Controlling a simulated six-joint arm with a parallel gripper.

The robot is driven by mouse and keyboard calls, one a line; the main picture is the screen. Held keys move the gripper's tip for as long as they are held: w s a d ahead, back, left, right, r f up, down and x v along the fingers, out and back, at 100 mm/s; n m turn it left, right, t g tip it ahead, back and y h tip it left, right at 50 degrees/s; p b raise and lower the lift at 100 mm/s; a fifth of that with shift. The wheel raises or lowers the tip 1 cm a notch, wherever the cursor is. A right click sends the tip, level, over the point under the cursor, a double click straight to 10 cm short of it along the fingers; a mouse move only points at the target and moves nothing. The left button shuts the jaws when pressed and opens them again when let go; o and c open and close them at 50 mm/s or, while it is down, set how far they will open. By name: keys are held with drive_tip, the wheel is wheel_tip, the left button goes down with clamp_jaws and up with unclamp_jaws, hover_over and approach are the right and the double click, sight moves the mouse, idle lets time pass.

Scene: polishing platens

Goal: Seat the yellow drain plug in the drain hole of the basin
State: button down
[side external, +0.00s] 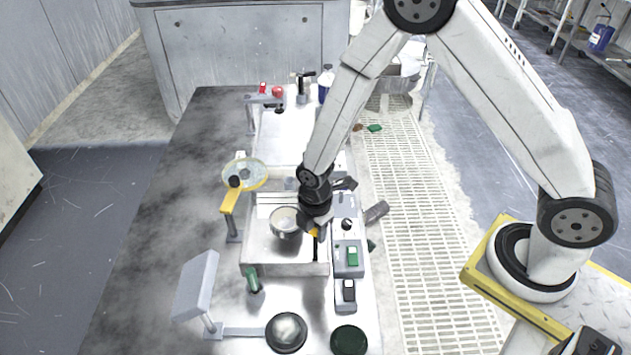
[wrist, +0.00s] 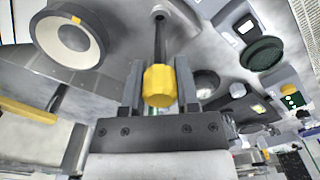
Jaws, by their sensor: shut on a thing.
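The yellow drain plug (wrist: 160,88) is a faceted knob with a long dark stem. My gripper (side external: 318,226) is shut on the knob, with one finger on each side in the wrist view. The stem points away from the gripper, and in the side view it hangs down over the right part of the basin (side external: 283,268). The basin is a pale, shallow box. In the wrist view a small round opening with a pale rim (wrist: 160,11), likely the drain hole, lies in line with the stem tip. I cannot tell whether the tip touches it.
A round metal cup (side external: 285,222) stands in the basin, left of my gripper. A green-handled piece (side external: 253,280) stands at the front.

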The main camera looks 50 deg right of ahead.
drive_tip(key=shift+f, duration=1.3)
idle(0.4)
drive_tip(key=shift+c, duration=1.4)
unclamp_jaws()
drive_tip(key=shift+r, duration=0.1)
drive_tip(key=shift+r, duration=3.8)
